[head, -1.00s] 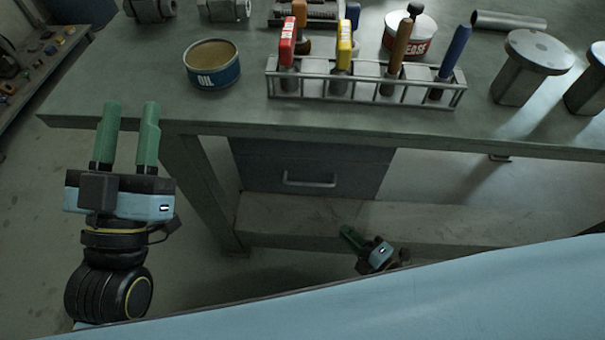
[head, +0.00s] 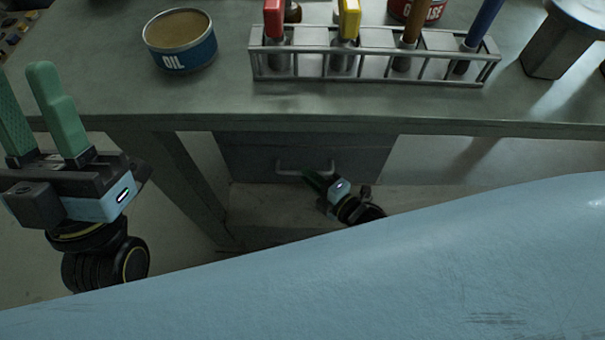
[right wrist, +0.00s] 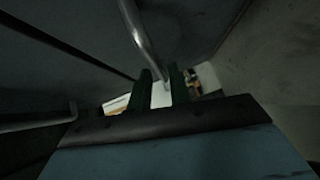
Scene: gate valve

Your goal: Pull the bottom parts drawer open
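The dark parts drawer unit (head: 345,155) is under the workbench, with a grey bar handle (head: 290,167) on its lower visible front. The drawer front looks flush. My right gripper (head: 309,178) is at the right part of this handle; my arm hides some of it. In the right wrist view, its two green fingers (right wrist: 162,82) are apart, and the curved handle (right wrist: 138,35) runs down to the gap between their tips. I cannot tell whether they touch. A second handle (right wrist: 40,120) shows at left there. My left gripper (head: 37,90) is open and empty, left of the bench.
The workbench top (head: 215,95) overhangs the drawers. On it stand an oil tin (head: 185,50), a rack (head: 375,70) with several coloured-handled tools, a red grease can (head: 415,10) and a metal block (head: 560,45). A low shelf (head: 260,215) lies below the drawers.

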